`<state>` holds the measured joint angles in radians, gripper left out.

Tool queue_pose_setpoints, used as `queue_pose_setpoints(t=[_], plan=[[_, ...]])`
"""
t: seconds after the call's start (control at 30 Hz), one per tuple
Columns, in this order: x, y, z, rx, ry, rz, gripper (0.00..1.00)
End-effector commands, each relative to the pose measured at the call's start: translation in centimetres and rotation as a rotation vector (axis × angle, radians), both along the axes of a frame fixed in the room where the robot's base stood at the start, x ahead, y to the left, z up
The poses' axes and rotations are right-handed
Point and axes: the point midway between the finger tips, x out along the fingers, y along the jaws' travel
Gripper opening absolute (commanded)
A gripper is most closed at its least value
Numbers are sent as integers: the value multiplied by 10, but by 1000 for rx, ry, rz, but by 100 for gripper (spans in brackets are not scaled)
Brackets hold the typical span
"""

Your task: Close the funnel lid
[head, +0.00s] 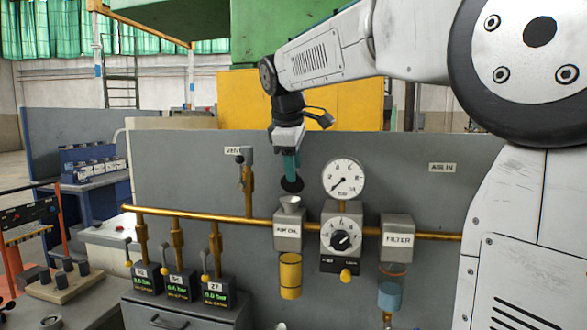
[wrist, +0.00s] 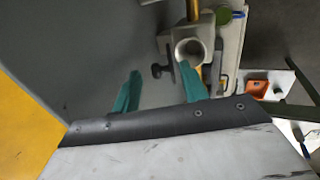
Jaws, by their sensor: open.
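The funnel (head: 290,204) is a small grey cup on top of the AIR OIL unit (head: 288,236). Its round opening shows from above in the wrist view (wrist: 188,50). A dark round disc, apparently the funnel lid (head: 292,184), stands raised above and behind the cup, so the funnel is open. In the wrist view a dark piece beside the opening looks like the lid edge-on (wrist: 160,70). My gripper (head: 291,172) points down just above the lid. Its teal fingers (wrist: 159,73) are apart and empty. Contact with the lid cannot be told.
A grey panel (head: 190,180) stands behind the fittings. A brass pipe (head: 190,214) crosses it. A pressure gauge (head: 343,179), a regulator (head: 341,240) and the FILTER unit (head: 397,238) are to the right. A VALVE handle (head: 244,158) is to the left.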

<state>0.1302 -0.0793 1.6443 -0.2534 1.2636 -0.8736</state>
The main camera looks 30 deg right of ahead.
Motion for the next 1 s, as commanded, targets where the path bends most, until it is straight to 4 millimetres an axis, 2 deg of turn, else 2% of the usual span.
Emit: queue_pose_setpoints(t=[0.1, 0.37, 0.4, 0.53, 1.0], plan=[[2, -2, -8, 1, 1, 0, 44], [3, -3, -10, 0, 0, 0, 44], [3, -3, -10, 1, -1, 0, 41], [3, -3, -10, 1, -1, -1, 5], [3, -2, -10, -4, -6, 0, 4]])
